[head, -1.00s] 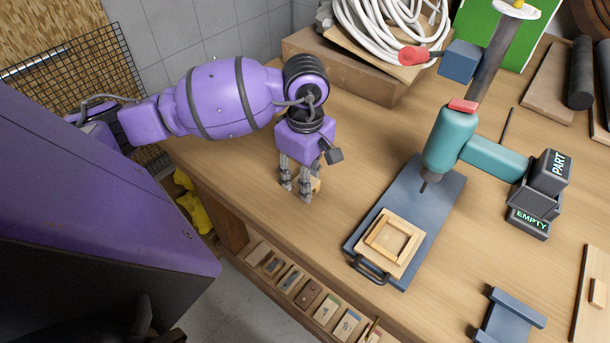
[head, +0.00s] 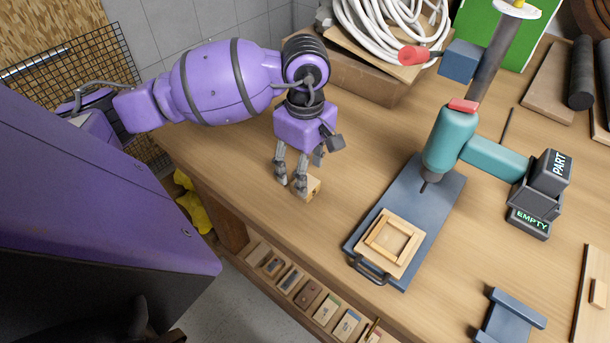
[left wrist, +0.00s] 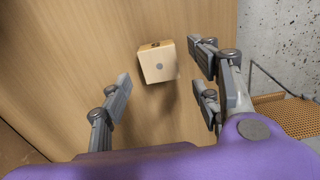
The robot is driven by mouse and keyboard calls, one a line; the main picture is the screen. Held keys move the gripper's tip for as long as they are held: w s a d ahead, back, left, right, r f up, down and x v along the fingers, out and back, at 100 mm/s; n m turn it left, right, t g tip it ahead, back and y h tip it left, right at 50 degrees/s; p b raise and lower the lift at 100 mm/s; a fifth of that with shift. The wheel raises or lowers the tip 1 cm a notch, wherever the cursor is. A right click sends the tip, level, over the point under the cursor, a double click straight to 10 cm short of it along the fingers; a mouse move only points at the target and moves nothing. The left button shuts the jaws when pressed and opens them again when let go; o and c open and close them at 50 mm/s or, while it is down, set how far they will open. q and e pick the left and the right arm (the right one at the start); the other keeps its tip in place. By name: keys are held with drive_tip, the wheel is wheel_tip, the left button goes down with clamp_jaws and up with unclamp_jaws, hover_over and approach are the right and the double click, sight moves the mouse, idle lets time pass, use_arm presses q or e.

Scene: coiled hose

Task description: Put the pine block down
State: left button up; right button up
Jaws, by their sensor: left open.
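The pine block (head: 313,187) is a small pale wooden cube on the bench top, left of the drill press. In the left wrist view the block (left wrist: 158,66) shows a grey dot on one face and a dark mark on another. My left gripper (head: 291,190) is open beside and partly in front of it in the head view. In the left wrist view its fingers (left wrist: 160,85) stand wide apart with clear gaps on both sides of the block. The gripper hides part of the block in the head view. My right gripper is in neither view.
A teal drill press (head: 449,140) stands on a blue-grey base with a wooden frame (head: 394,243) on it. Boxes labelled PART and EMPTY (head: 530,222) are to its right. A coiled white hose (head: 390,30) lies at the back. Bench between block and press is clear.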

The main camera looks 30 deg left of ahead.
use_arm(q)
wheel_tip(320, 180, up, 9)
idle(0.3)
idle(0.9)
